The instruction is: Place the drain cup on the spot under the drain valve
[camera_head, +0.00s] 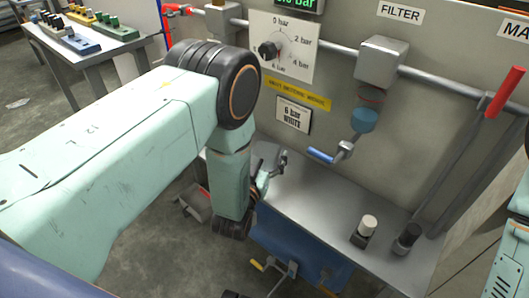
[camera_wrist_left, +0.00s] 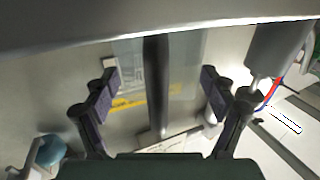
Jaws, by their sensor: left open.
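The drain valve (camera_head: 343,153) with its blue lever (camera_head: 320,156) hangs under the blue filter bowl (camera_head: 364,120) at the middle of the panel. I cannot make out a drain cup for certain in either view. My left gripper (camera_head: 270,168) is in front of the panel, left of the valve, partly hidden by my own arm. In the left wrist view the left gripper (camera_wrist_left: 155,100) is open, its fingers apart with nothing gripped. The filter bowl (camera_wrist_left: 50,148) shows at lower left there. My right gripper is out of view.
The gauge plate (camera_head: 285,45), pipe and red lever (camera_head: 504,92) are on the panel. A side table (camera_head: 95,48) with coloured trays is at upper left.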

